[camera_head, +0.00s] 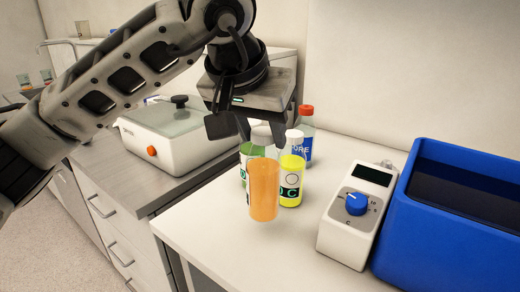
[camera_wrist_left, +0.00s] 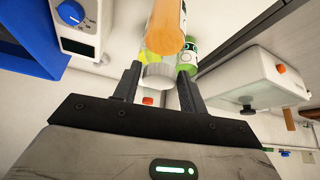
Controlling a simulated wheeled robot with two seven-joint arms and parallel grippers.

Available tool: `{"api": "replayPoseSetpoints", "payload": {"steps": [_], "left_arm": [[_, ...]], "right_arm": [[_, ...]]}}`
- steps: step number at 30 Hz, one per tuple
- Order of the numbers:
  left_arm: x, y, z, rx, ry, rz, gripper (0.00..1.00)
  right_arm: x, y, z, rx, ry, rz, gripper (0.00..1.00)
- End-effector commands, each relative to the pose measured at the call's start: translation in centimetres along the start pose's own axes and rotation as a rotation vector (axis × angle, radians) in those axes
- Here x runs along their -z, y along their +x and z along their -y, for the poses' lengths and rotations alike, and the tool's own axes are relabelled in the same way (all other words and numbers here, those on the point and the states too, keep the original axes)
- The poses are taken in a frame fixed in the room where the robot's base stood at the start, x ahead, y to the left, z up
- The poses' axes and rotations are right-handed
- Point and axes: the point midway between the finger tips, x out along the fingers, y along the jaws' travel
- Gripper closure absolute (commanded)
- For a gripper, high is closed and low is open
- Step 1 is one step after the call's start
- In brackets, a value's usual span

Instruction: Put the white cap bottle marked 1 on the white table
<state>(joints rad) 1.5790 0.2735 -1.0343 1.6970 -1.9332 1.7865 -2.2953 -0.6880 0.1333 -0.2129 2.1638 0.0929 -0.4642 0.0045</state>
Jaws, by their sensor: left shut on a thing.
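A bottle with orange contents, a clear upper part and a white cap (camera_head: 264,190) hangs upright from my left gripper (camera_head: 256,130). The gripper's fingers are shut on its cap end. In the left wrist view the orange bottle (camera_wrist_left: 165,28) has its white cap between the fingertips (camera_wrist_left: 158,84). I cannot see a number 1 on its visible side. Its base is over the white table (camera_head: 215,236); I cannot tell whether it touches. My right gripper is not in view.
Close behind it stand a yellow bottle (camera_head: 291,182), a green-labelled bottle (camera_head: 245,152) and a red-capped bottle (camera_head: 306,140). A device with a blue knob (camera_head: 347,215) and a blue bath (camera_head: 455,225) are to the right. The table's front left is clear.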

Motion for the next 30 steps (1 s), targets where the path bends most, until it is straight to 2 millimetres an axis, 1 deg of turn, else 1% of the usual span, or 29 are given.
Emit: {"api": "replayPoseSetpoints", "payload": {"steps": [4,6,9,12,25,26,27,28,30], "left_arm": [[0.1,0.9,0.3,0.000,-0.002,-0.001,1.00],[0.2,1.8,0.6,0.000,-0.002,0.000,1.00],[-0.7,3.0,0.6,0.000,-0.001,0.000,1.00],[-1.2,3.8,0.6,0.000,0.000,-0.001,1.00],[-1.5,4.5,0.5,0.001,0.000,-0.003,1.00],[-1.5,4.4,0.5,0.001,0.000,-0.001,0.53],[-1.5,4.4,0.5,0.001,0.000,0.000,0.41],[-1.5,4.4,0.5,0.001,0.000,0.000,0.36],[-1.5,4.4,0.5,0.001,0.000,0.000,0.36]], "right_arm": [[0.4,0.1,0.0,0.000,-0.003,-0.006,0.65],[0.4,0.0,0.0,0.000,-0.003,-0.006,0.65],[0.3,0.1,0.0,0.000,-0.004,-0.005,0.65],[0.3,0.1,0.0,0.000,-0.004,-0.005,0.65],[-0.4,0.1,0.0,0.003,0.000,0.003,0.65],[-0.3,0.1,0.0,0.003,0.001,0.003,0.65],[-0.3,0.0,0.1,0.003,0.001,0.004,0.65],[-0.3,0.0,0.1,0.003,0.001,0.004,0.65],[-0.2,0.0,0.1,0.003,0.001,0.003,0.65]]}}
